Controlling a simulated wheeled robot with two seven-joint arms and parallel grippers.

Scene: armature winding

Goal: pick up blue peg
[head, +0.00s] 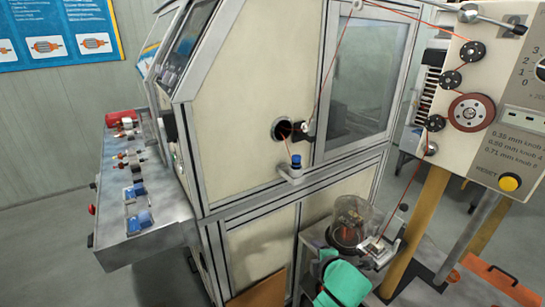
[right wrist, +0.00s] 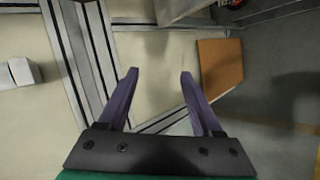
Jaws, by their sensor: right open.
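The blue peg (head: 296,162) stands upright on a small pale bracket (head: 291,176) on the front of the cream machine cabinet. An orange wire runs down to it from a dark round hole. My right gripper (head: 328,268) is low in the head view, below and to the right of the peg, well apart from it; its teal body shows, its fingers hardly. In the right wrist view the two purple fingers (right wrist: 158,92) are spread with nothing between them. The peg cannot be made out there. My left gripper is not in view.
A wire-tension panel (head: 505,95) with pulleys stands at right. A glass-covered wire spool (head: 352,222) sits beside my right gripper. A grey side bench (head: 150,215) with blue and red parts is at left. A brown board (right wrist: 220,65) shows low by the cabinet.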

